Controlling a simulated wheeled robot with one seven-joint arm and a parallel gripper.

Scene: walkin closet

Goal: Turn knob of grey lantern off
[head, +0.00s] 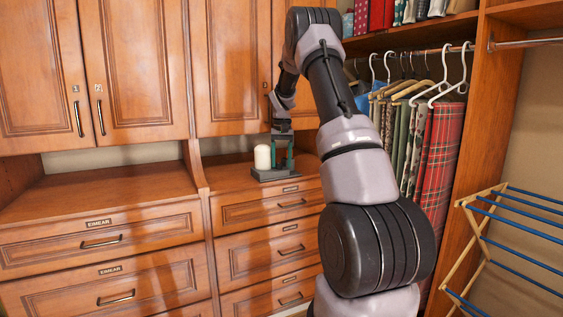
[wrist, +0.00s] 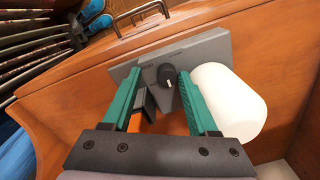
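The grey lantern stands on the wooden counter; its flat grey base (head: 272,175) shows in the head view and fills the upper middle of the wrist view (wrist: 208,52). Its white cylinder (head: 262,157) is at the right in the wrist view (wrist: 228,100). The small black knob (wrist: 167,74) has a pale mark and sits on the base. My gripper (wrist: 158,74), with green fingers, is open above the base; it also shows in the head view (head: 282,155). The knob appears between the fingertips, nearer the right one. I cannot tell whether a finger touches it.
A dark bracket-like piece (wrist: 147,103) shows between my fingers. Wooden cabinet doors (head: 232,70) hang above the counter, and drawers (head: 265,215) are below it. Hanging clothes (head: 440,155) are to the right, with a wooden drying rack (head: 480,235) in front. The counter to the left (head: 100,190) is clear.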

